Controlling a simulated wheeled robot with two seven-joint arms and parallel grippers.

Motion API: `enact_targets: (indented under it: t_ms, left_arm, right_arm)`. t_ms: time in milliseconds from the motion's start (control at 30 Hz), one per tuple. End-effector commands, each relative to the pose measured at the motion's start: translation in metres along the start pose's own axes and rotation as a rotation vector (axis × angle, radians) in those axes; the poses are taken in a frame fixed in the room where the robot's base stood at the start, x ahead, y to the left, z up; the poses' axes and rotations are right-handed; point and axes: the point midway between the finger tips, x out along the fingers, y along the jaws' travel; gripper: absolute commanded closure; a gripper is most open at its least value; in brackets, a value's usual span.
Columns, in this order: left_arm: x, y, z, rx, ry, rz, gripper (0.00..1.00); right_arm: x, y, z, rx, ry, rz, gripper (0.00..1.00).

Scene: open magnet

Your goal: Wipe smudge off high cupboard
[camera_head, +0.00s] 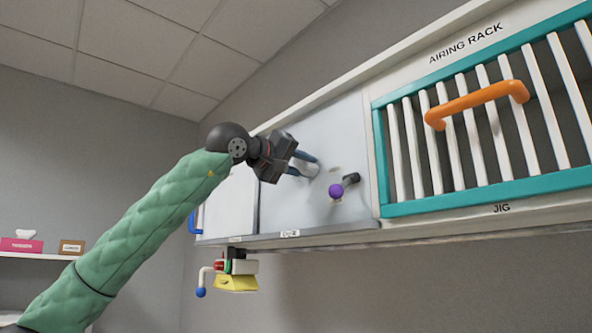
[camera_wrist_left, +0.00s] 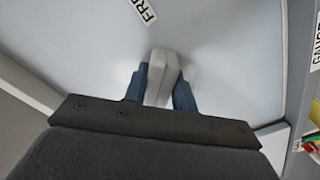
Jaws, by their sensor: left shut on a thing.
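My left gripper (camera_head: 298,165) reaches up to the pale grey cupboard front (camera_head: 275,210) in the head view. Its blue fingers are shut on a pale grey-white block (camera_head: 309,170). The block also shows between the fingers in the left wrist view (camera_wrist_left: 163,72), close to the pale panel (camera_wrist_left: 225,60). I cannot tell whether it touches the panel. A faint beige mark (camera_head: 335,169), possibly the smudge, shows just right of the block. Any part of it behind the block is hidden. My right gripper is in neither view.
A purple knob on a dark stem (camera_head: 337,191) sticks out close to the right of the gripper. A teal-framed rack with an orange handle (camera_head: 478,103) is further right. A fixture with a yellow part (camera_head: 236,283) hangs below the cupboard. Boxes stand on a shelf (camera_head: 40,256) at left.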

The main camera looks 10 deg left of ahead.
Motion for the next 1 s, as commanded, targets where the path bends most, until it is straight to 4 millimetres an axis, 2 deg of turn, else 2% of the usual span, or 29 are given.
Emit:
enact_targets:
  t_ms: [133,533,1000]
  left_arm:
    - [0.001,0.005,0.006,0.0,-0.001,0.0,0.92]
    - [-0.003,0.005,0.006,-0.001,0.0,0.0,0.92]
    - [-0.04,0.005,0.006,0.0,0.001,0.0,0.92]
  right_arm:
    - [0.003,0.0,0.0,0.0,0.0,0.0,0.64]
    - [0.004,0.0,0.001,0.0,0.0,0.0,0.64]
    - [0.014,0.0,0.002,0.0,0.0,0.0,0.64]
